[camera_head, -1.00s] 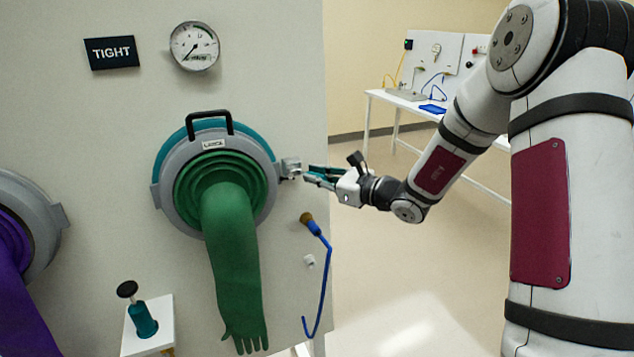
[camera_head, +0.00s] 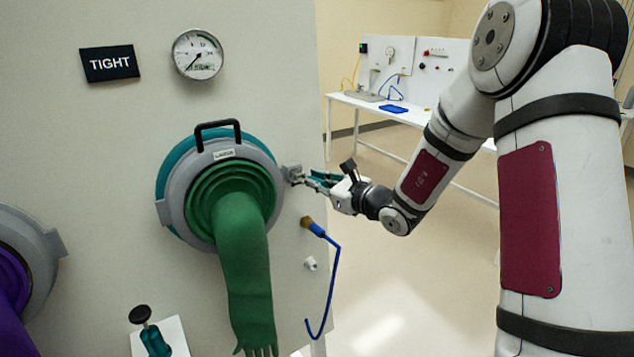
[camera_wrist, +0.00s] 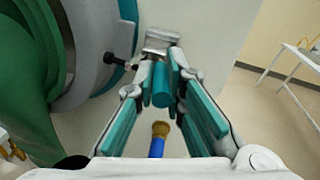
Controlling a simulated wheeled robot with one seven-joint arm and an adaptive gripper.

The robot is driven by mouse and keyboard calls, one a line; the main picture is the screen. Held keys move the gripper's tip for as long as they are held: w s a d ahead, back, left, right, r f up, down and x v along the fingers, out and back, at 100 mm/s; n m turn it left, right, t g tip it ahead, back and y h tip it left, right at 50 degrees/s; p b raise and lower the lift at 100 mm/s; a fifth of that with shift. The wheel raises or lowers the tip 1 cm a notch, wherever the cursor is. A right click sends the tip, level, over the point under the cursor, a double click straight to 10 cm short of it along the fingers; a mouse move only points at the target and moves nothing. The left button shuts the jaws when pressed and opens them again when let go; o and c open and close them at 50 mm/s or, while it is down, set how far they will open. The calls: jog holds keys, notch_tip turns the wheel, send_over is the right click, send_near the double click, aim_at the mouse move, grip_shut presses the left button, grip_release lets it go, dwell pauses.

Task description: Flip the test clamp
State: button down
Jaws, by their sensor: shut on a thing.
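The test clamp shows as a grey metal piece (camera_head: 291,173) on the right side of the green glove's port ring (camera_head: 173,212). In the wrist view its grey bracket (camera_wrist: 161,38) is ahead, with a teal cylindrical handle (camera_wrist: 160,88) coming toward me. My gripper (camera_head: 308,179) is right of the port, its tips at the clamp. In the wrist view my gripper (camera_wrist: 162,76) has its teal-padded fingers on either side of the handle, shut on it. The fingers hide part of the handle.
A blue hooked tube (camera_head: 331,285) with a brown tip hangs below my gripper, beside a small white fitting (camera_head: 311,264). A gauge (camera_head: 198,54) and a TIGHT sign (camera_head: 109,63) are on the panel above. The floor (camera_head: 400,285) at right is clear.

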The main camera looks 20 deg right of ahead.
jog(key=shift+d+f, duration=0.1)
jog(key=shift+f, duration=0.1)
jog(key=c, duration=1.6)
grip_release()
jog(key=shift+c, duration=0.2)
jog(key=shift+r, duration=0.1)
jog(key=shift+v, duration=4)
jog(key=shift+c, duration=0.4)
